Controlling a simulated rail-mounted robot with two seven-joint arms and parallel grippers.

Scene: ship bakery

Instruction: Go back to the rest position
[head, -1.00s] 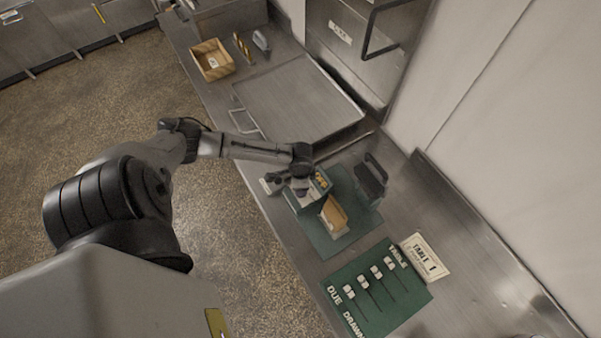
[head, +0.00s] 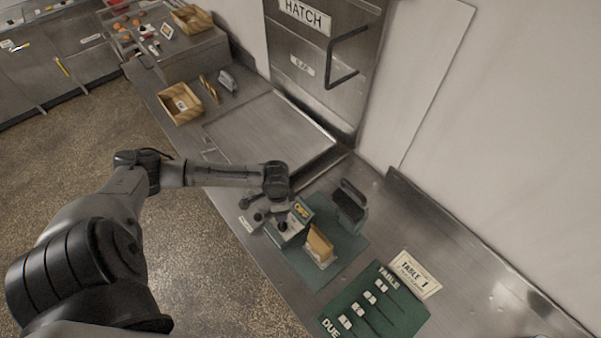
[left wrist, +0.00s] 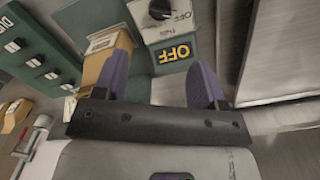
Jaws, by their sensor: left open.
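My left gripper (left wrist: 160,78) is open and empty, with its two purple fingers apart in the left wrist view. Beyond the fingers is a grey-and-green switch box (left wrist: 170,22) with a black knob and a yellow OFF label. In the head view, my left wrist and gripper (head: 268,208) are just beside and above this box (head: 291,226), near the counter's front edge; the fingertips are hard to make out there. A tan block (head: 319,244) stands by the box and also shows behind the left finger in the wrist view (left wrist: 103,62). My right gripper is not in view.
A dark holder (head: 349,203) stands on the green mat (head: 345,257). A green board with white tabs (head: 395,318) and a TABLE 1 card (head: 414,274) lie to the right. A wooden box (head: 181,104) and a wall hatch (head: 299,42) are farther back. The floor at left is clear.

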